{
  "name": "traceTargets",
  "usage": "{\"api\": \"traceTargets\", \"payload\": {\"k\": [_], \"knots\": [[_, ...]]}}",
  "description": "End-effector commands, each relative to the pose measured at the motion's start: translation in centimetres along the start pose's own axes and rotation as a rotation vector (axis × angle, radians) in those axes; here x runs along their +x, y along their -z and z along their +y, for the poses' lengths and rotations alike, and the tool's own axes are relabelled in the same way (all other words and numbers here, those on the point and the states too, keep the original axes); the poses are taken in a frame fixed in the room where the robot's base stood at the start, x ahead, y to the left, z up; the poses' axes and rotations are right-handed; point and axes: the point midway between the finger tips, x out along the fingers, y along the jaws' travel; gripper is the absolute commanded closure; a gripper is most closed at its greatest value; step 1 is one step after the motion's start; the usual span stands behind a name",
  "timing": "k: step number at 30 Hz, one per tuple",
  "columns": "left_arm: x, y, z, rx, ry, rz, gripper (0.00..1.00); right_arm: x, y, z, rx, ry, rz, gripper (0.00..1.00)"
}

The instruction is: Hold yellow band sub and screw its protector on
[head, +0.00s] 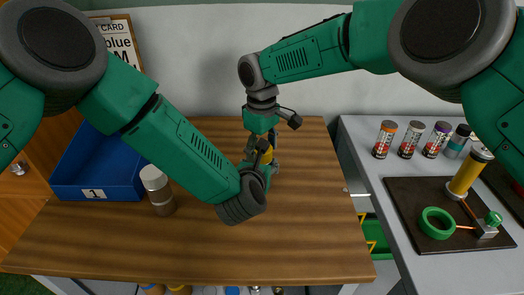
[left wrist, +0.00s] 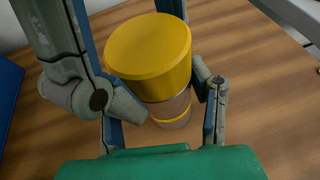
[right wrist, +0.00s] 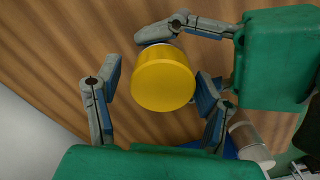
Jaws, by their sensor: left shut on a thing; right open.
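The sub (left wrist: 172,110) is a grey-brown cylinder with a yellow band, upright above or on the wooden table; I cannot tell whether its foot touches. Its yellow protector (left wrist: 150,48), a round cap, sits on top; whether its thread is engaged cannot be seen. My left gripper (left wrist: 168,95) is shut around the sub from the side. In the head view, only a bit of yellow (head: 267,155) shows between the grippers. My right gripper (right wrist: 158,82) points down from above, open, with its fingers on either side of the protector (right wrist: 163,80), the left finger clearly apart from it.
A blue bin (head: 80,192) marked 1 and a grey-brown cylinder (head: 157,190) stand on the table's left. The table front (head: 310,245) is clear. The right bench (head: 375,160) holds several small cans and a dark mat (head: 405,200) with a yellow cylinder (head: 468,172) and green ring (head: 436,223).

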Motion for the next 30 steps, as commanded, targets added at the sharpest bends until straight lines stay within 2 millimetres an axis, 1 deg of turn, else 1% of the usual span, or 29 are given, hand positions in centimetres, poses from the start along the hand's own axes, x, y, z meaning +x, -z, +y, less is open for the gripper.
{"api": "traceTargets", "payload": {"k": [6,9,16,17,19,25,27,30], "knots": [[0.0,0.0,-0.2,0.000,0.004,0.001,1.00,-3.0,0.2,-0.1,-0.001,0.000,0.006,0.32],[0.0,0.0,-0.2,0.000,0.003,0.001,1.00,-4.0,0.1,-0.1,-0.001,0.001,0.005,0.32],[0.0,0.0,-0.1,0.000,0.003,0.001,1.00,-4.2,0.1,-0.1,-0.001,0.002,0.004,0.32],[0.0,0.0,-0.1,0.000,0.003,0.001,1.00,-4.1,0.1,-0.1,-0.001,0.002,0.003,0.36],[0.0,0.0,-0.1,0.000,0.003,0.001,1.00,-4.3,0.1,-0.1,-0.013,0.002,0.004,0.36],[0.0,0.0,-0.1,0.000,0.002,0.001,1.00,-6.8,0.1,-0.1,-0.205,0.002,0.006,0.36],[0.0,0.0,-0.1,0.000,0.002,0.000,1.00,-7.4,0.1,-0.1,-0.257,0.001,0.005,0.36],[0.0,0.0,-0.1,0.000,0.002,0.000,1.00,-7.7,0.0,-0.1,-0.285,0.001,0.004,0.36]]}}
